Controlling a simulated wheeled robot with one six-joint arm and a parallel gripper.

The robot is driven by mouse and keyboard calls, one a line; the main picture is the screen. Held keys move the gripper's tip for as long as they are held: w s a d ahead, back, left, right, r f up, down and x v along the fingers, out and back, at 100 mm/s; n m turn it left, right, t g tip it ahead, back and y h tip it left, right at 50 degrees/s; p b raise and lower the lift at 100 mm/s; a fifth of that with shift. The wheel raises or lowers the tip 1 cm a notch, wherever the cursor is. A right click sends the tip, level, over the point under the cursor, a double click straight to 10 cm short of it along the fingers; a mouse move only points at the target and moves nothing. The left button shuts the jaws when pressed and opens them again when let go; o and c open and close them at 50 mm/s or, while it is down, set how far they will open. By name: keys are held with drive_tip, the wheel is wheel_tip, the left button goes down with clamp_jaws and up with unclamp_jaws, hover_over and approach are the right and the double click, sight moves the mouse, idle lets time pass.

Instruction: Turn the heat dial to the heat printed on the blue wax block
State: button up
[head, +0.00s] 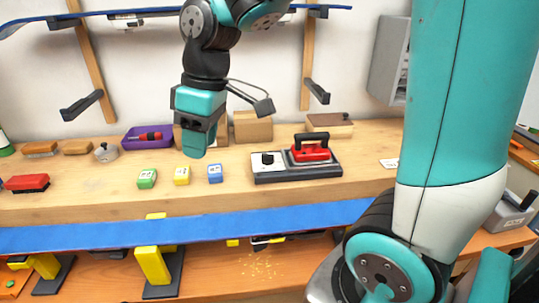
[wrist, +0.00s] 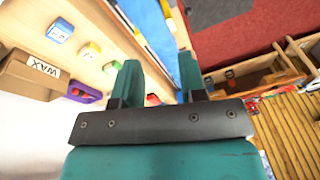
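The blue wax block (head: 215,173) stands on the bench with a pale printed label on top. It also shows in the wrist view (wrist: 60,31), where the marks are too small to read surely. The dial's setting is too small to read. My gripper (head: 195,150) hangs above the bench, behind and left of the blue block, apart from block and dial. In the wrist view its fingers (wrist: 158,66) are apart with nothing between them.
A yellow block (head: 182,175) and a green block (head: 147,178) stand left of the blue one. A purple tray (head: 147,138) and cardboard boxes (head: 252,127) stand behind. Bare bench lies around the blocks.

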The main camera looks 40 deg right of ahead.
drive_tip(key=w+d+f+h+b, duration=0.1)
drive_tip(key=w+d+f, duration=0.1)
drive_tip(key=w+d, duration=0.9)
drive_tip(key=h+b, duration=0.1)
hover_over(268, 158)
wheel_tip(268, 158, down, 5)
drive_tip(key=shift+n+g, duration=0.4)
drive_tip(key=f+p, duration=0.1)
drive_tip(key=f, duration=1)
drive_tip(key=f+p, duration=0.1)
drive_tip(key=f, duration=0.5)
drive_tip(key=shift+w+d+f+p, duration=0.1)
drive_tip(key=shift+w+d+p, duration=0.15)
drive_tip(key=shift+p, duration=0.1)
clamp_jaws()
